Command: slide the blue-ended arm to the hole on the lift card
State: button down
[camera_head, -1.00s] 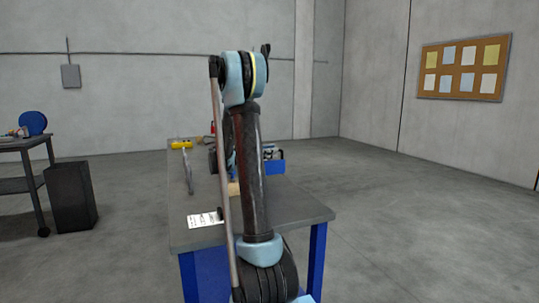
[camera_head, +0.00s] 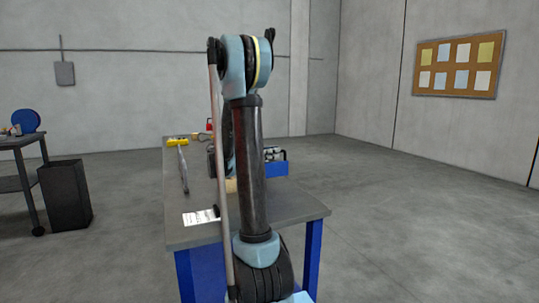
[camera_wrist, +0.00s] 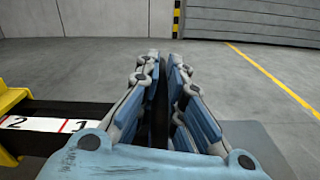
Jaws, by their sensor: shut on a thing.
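My gripper (camera_wrist: 162,75) shows in the wrist view with its blue-padded fingers closed on a thin dark piece (camera_wrist: 160,118), which I take to be the blue-ended arm. Its blue end cannot be made out. My wrist hides where the beam meets the held piece. In the head view my own arm hides the gripper. A white printed card (camera_head: 201,218), likely the lift card, lies on the table's near left; its print is too small to read.
The grey table (camera_head: 285,210) has blue legs. A yellow piece (camera_head: 177,141) and a grey bar (camera_head: 183,170) lie at its left side. A blue bin (camera_head: 275,169) stands at the right. A black bin (camera_head: 65,195) and a cart stand left. Floor on the right is clear.

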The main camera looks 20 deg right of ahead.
jog(key=c, duration=1.7)
grip_release()
jog(key=shift+o, duration=0.2)
jog(key=a, duration=1.2)
jog(key=shift+s, duration=0.15)
jog(key=shift+s+f, duration=0.1)
